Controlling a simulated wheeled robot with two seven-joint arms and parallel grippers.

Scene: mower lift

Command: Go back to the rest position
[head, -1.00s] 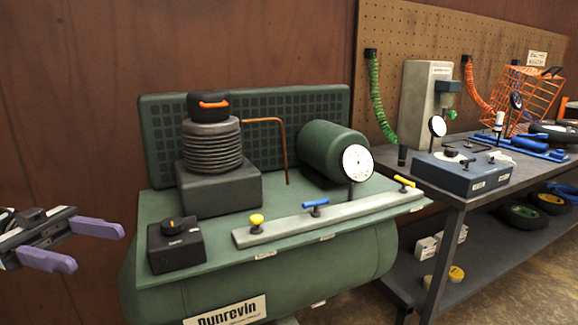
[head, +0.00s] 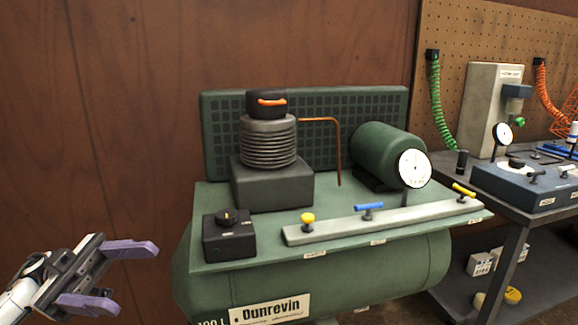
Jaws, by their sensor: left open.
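My left gripper (head: 122,277) is at the lower left of the head view, with its two purple fingers spread apart and nothing between them. It is in front of the brown wall, left of the green compressor (head: 350,262) and apart from it. The compressor carries a black switch box (head: 229,238), a ribbed cylinder (head: 268,142), a round gauge (head: 413,168) and a grey bar with a yellow knob (head: 308,219), a blue lever (head: 369,207) and a yellow lever (head: 463,190). My right gripper does not show.
A dark workbench (head: 512,205) stands to the right, with a blue device (head: 530,185) and a grey stand (head: 490,105) on it. A green coiled hose (head: 440,105) hangs on the pegboard (head: 465,35). Small boxes sit on the lower shelf. The wall (head: 120,120) fills the left.

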